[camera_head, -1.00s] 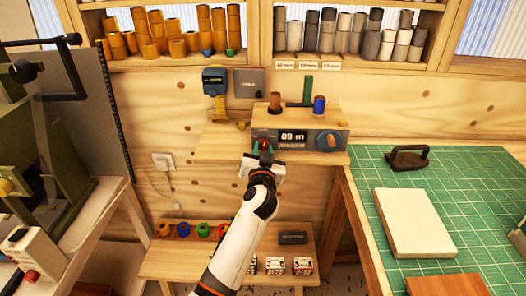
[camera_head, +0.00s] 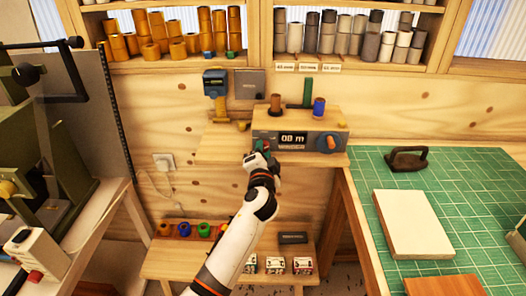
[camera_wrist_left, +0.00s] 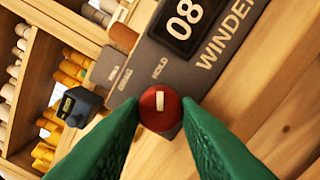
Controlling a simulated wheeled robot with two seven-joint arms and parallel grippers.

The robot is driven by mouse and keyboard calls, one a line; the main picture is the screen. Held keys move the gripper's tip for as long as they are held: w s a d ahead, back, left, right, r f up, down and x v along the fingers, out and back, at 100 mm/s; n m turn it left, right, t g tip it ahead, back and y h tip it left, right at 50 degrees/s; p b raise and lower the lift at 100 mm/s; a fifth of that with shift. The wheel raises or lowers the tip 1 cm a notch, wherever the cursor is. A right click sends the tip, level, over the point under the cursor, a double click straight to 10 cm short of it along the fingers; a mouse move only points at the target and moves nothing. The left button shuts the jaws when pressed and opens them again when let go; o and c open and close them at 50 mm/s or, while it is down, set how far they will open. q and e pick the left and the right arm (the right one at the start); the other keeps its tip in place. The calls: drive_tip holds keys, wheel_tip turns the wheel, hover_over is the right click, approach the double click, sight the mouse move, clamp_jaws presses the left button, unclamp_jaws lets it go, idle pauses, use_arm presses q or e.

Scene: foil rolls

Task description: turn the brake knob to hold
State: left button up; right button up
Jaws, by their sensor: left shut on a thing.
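The brake knob (camera_wrist_left: 160,118) is a red round knob with a white bar, on the grey front of the winder (camera_head: 306,133). In the left wrist view the bar stands upright and points towards the HOLD label (camera_wrist_left: 159,68) above it. My left gripper (camera_head: 262,147) is at the left end of the winder front. Its green fingers are shut on the knob, one on each side. In the head view the fingers mostly hide the knob. My right gripper is out of view.
The winder has a lit display (camera_head: 293,139) and an orange knob (camera_head: 327,143) at its right. A blue device (camera_head: 215,83) hangs on the wall. A lower shelf (camera_head: 185,262) holds coloured rolls. A green cutting mat (camera_head: 465,190) lies at right.

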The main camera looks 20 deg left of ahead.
use_arm(q)
drive_tip(key=shift+r, duration=0.1)
idle(0.3)
drive_tip(key=o, duration=1)
drive_tip(key=shift+f, duration=0.25)
drive_tip(key=shift+r+b+v, duration=0.15)
drive_tip(key=shift+b+v, duration=0.35)
drive_tip(key=shift+v, duration=2.5)
drive_tip(key=shift+r+b+v, duration=0.15)
drive_tip(key=shift+b+v, duration=0.35)
drive_tip(key=shift+v, duration=2.45)
